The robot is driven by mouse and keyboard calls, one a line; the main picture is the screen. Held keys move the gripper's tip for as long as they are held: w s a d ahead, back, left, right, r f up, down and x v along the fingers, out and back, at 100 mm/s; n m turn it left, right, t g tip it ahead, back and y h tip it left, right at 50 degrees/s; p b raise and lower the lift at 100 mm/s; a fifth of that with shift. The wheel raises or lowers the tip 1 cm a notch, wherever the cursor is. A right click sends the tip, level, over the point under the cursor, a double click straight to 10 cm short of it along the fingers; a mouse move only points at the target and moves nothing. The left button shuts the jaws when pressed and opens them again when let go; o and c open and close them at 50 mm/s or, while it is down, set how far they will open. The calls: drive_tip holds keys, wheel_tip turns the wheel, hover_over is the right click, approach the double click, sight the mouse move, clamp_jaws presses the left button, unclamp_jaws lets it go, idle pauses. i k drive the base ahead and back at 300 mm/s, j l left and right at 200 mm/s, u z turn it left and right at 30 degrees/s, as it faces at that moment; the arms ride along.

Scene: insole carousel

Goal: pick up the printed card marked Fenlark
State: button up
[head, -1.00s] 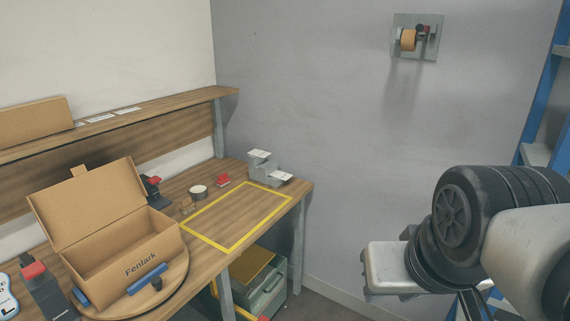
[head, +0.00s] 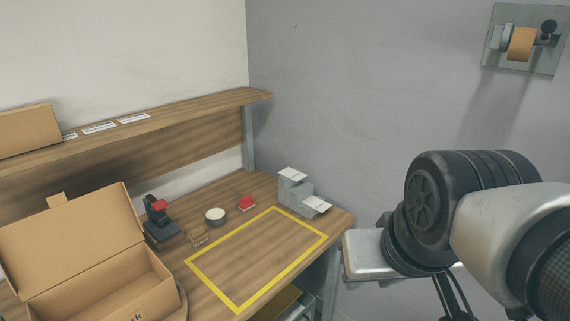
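White printed cards lie on a grey stepped holder at the back right of the bench. One card (head: 292,174) is on the upper step and one card (head: 317,204) is on the lower step. Their print is too small to read, so I cannot tell which is marked Fenlark. My arm enters from the right, in front of the grey wall, well apart from the cards. I cannot make out gripper fingers on it or anything held.
An open cardboard box (head: 75,245) stands at left, its lettering partly cut off. A yellow-outlined area (head: 255,260) is empty. A tape roll (head: 215,215), red block (head: 246,203) and dark red-topped tool (head: 160,220) stand behind. White labels (head: 100,128) lie on the shelf.

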sight(319, 205)
drive_tip(key=i+j+z, duration=0.15)
drive_tip(key=z, duration=0.25)
drive_tip(key=i+j+z, duration=0.15)
drive_tip(key=z, duration=0.25)
